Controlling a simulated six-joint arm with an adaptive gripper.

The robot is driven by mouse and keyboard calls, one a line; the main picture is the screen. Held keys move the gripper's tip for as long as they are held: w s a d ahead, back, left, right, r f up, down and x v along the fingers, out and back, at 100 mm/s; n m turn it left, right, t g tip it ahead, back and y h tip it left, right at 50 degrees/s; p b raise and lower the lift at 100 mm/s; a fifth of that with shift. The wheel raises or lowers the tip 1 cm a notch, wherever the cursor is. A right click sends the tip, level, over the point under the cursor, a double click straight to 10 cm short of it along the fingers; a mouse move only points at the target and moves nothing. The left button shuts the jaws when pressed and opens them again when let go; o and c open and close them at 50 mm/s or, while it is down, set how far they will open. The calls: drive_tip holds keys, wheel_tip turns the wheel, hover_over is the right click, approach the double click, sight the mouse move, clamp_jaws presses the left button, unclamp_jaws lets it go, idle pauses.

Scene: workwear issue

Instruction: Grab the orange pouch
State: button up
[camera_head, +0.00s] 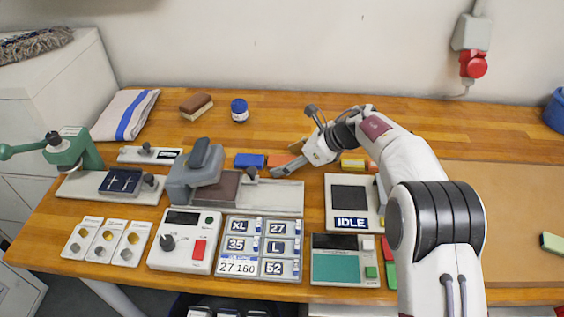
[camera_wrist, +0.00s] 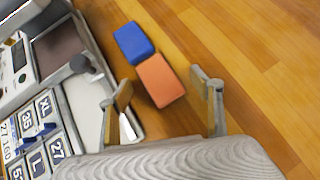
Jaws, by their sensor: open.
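The orange pouch (camera_wrist: 160,81) lies flat on the wooden table in the wrist view, its upper-left end against a blue pouch (camera_wrist: 133,43). In the head view the orange pouch (camera_head: 279,160) shows just right of the blue pouch (camera_head: 250,160), partly hidden by my gripper. My gripper (camera_head: 287,158) is open and empty. In the wrist view its two fingers (camera_wrist: 167,100) stand apart, one on each side of the pouch's lower end. They do not appear to touch it; I cannot tell the height above it.
A grey press (camera_head: 240,192) with a pale base stands close left of the pouches. A yellow block (camera_head: 352,164) and a device reading IDLE (camera_head: 351,222) are to the right. Bare wood lies behind the pouches. A blue-capped jar (camera_head: 239,110) stands further back.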

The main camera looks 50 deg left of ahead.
drive_tip(key=c, duration=1.4)
drive_tip(key=shift+o, duration=0.2)
drive_tip(key=shift+r, duration=0.1)
drive_tip(key=shift+r, duration=0.25)
drive_tip(key=shift+c, duration=0.7)
wheel_tip(320, 180, up, 9)
drive_tip(key=shift+r, duration=0.2)
